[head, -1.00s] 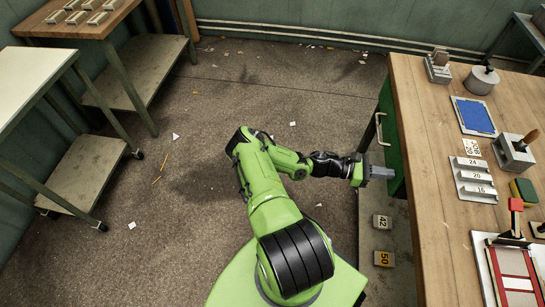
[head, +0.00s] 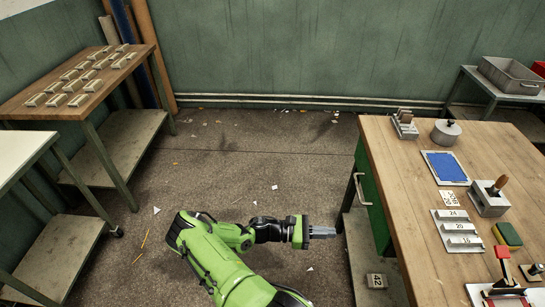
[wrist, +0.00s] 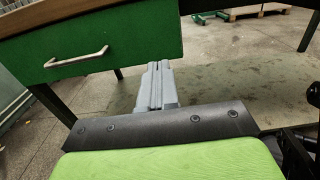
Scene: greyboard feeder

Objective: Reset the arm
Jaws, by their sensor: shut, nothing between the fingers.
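My green arm reaches up from the bottom of the head view. My gripper (head: 322,232) points right, toward the side of the wooden workbench (head: 408,180). In the wrist view my gripper (wrist: 158,72) shows its two grey fingers pressed together, with nothing between them. The green drawer (wrist: 90,45) with its metal handle is at the upper left of the wrist view, apart from the fingers. The green drawer front (head: 371,193) also shows in the head view, to the right of my gripper.
The workbench carries a blue pad (head: 444,167), a holder with numbered blocks (head: 457,231) and a green-yellow sponge (head: 507,234). A block marked 42 (head: 376,281) is on the lower shelf. A wooden table (head: 75,105) stands left. The floor between is mostly open, with scraps.

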